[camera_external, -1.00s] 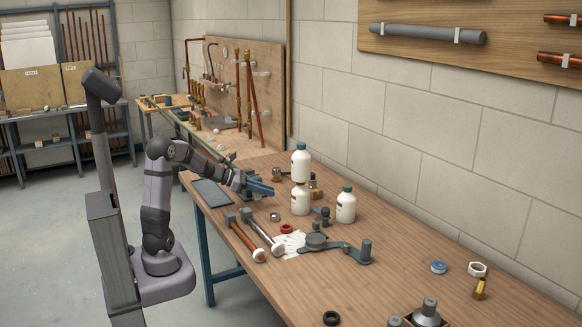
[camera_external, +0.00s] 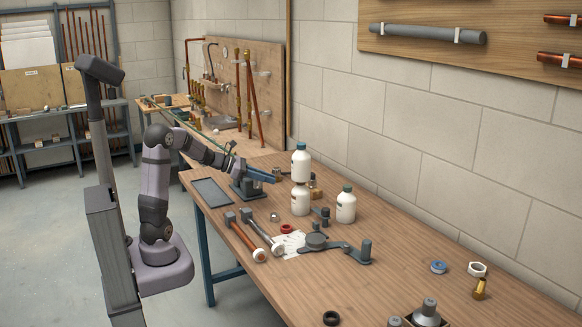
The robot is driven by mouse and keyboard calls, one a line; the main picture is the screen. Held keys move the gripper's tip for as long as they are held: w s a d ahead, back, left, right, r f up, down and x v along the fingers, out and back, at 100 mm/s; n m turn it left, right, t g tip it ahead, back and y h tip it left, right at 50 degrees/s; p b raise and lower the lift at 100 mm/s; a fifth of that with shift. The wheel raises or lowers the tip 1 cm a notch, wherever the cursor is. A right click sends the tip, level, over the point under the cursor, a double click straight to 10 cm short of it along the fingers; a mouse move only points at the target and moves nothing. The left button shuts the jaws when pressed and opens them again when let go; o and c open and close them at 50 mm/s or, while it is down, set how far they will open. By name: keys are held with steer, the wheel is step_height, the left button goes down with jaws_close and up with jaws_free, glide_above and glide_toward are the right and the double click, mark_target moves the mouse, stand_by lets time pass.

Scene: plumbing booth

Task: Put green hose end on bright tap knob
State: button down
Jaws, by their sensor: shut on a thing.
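My gripper (camera_external: 236,162) is above the left end of the workbench, just behind and above the dark bench vise (camera_external: 249,184). It is small in this view and its fingers are hard to make out. The green hose (camera_external: 184,124) is a thin line running from the far bench towards my gripper, which appears shut on its end. The held end itself is too small to see clearly. Taps and pipes stand at the upright wooden board (camera_external: 270,80) beyond my gripper. I cannot tell which part is the bright tap knob.
White bottles (camera_external: 345,207), one stacked on another, stand right of the vise. Two hammers (camera_external: 244,234) and a pipe bender (camera_external: 335,247) lie nearer. A dark flat tray (camera_external: 212,191) lies at the bench's left edge. The bench's right middle is mostly clear.

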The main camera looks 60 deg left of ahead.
steer(key=w+a+f+n+y+p, duration=0.1)
steer(key=w+a+f+y+p, duration=0.15)
steer(key=w+a+p, duration=1.05)
steer(key=shift+w+a+r+n+t+y+b, duration=0.65)
steer(key=shift+w+a+r+n+y, duration=2.4)
steer(key=shift+a+r, duration=2.05)
step_height(320, 180, down, 11)
steer(key=w+a+h, duration=0.1)
steer(key=shift+m+b, duration=0.3)
steer(key=shift+m, duration=0.15)
steer(key=shift+f, duration=0.25)
steer(key=c, duration=1.6)
jaws_free()
